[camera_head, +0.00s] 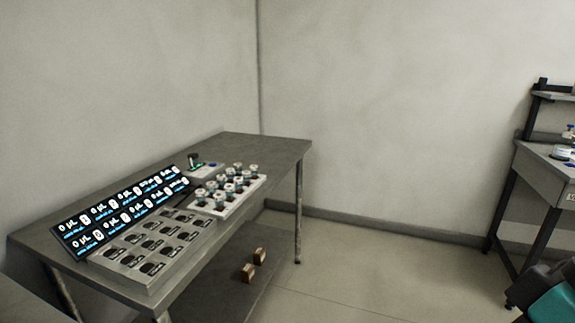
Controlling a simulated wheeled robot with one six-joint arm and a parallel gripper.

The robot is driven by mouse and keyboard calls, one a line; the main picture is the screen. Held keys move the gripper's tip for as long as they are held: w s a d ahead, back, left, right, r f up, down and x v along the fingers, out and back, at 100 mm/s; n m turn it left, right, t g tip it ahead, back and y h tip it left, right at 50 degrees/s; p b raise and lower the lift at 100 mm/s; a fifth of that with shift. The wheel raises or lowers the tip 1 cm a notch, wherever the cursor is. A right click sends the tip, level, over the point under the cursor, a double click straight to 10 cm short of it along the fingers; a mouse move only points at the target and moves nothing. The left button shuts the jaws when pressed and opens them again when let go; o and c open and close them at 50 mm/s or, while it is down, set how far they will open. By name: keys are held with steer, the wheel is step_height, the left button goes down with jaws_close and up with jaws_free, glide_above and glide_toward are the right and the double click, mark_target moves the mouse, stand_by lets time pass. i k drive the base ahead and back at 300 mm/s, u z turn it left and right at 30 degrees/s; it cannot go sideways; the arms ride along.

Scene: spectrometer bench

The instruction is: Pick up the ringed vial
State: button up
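Several capped vials (239,178) with pale tops stand in rows in a white rack (228,209) on the grey metal table (285,148). At this size I cannot tell which vial bears a ring. A small dark upright item (193,159) stands apart behind the rack, on or beside a light flat plate (208,171); I cannot tell if it is a vial. My gripper is not in view.
A panel of lit displays (120,212) and a grey block with several dark-marked slots (150,243) fill the table's left. Two brown blocks (248,272) sit on its lower shelf. Another bench (545,170) stands right. A dark and teal shape (550,300) fills the bottom right corner. Floor between is clear.

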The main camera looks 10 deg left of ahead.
mark_target(230, 171)
steer(key=z, duration=0.1)
steer(key=i, duration=1.1)
steer(key=u, duration=0.75)
steer(key=i, duration=0.8)
steer(key=u, duration=1.1)
steer(key=i, duration=0.4)
steer(key=u, duration=0.35)
